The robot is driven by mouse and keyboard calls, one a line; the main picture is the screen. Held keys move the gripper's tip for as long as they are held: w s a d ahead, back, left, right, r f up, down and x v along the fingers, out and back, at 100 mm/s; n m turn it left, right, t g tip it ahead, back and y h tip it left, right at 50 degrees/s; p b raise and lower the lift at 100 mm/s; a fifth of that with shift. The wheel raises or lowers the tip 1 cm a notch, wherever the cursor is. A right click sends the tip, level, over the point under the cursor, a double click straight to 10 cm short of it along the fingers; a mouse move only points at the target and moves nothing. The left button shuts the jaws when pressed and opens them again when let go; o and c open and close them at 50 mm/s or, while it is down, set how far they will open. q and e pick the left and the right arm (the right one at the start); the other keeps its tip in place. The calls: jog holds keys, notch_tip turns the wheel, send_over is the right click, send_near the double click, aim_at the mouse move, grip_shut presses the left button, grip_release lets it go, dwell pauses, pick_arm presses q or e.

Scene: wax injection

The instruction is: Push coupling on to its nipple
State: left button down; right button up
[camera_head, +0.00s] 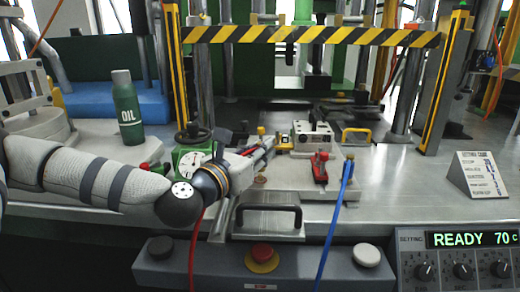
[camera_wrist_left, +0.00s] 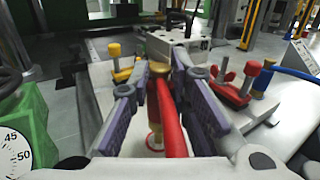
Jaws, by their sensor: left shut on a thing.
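My left gripper (camera_head: 270,146) reaches in from the left, low over the metal table, pointing at the pale mould block (camera_head: 313,136). In the left wrist view its purple-padded fingers (camera_wrist_left: 160,88) are on either side of a brass coupling (camera_wrist_left: 158,70) with a red hose (camera_wrist_left: 170,118); it is shut on this coupling. The coupling points toward the mould block (camera_wrist_left: 180,44). Its nipple is hidden or too small to make out, so I cannot tell whether the coupling touches it. My right gripper is not in view.
A green dial gauge (camera_head: 193,160) and an oil bottle (camera_head: 127,108) stand left. A black handle (camera_head: 268,214) is in front. A striped bar (camera_head: 310,36) crosses above.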

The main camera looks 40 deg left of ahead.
pick_arm(q)
jog(key=shift+f, duration=0.1)
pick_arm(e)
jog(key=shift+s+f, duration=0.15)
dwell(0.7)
pick_arm(q)
jog(key=shift+f+b, duration=0.35)
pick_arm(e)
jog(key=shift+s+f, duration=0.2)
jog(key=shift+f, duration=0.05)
pick_arm(q)
jog(key=shift+f, duration=0.45)
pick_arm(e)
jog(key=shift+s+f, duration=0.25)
pick_arm(q)
jog(key=shift+r, duration=0.15)
jog(key=shift+r, duration=0.45)
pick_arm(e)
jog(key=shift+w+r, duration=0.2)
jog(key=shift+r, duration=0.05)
pick_arm(q)
jog(key=shift+f, duration=0.1)
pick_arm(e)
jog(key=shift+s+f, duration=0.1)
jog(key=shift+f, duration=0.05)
pick_arm(q)
jog(key=shift+f, duration=0.1)
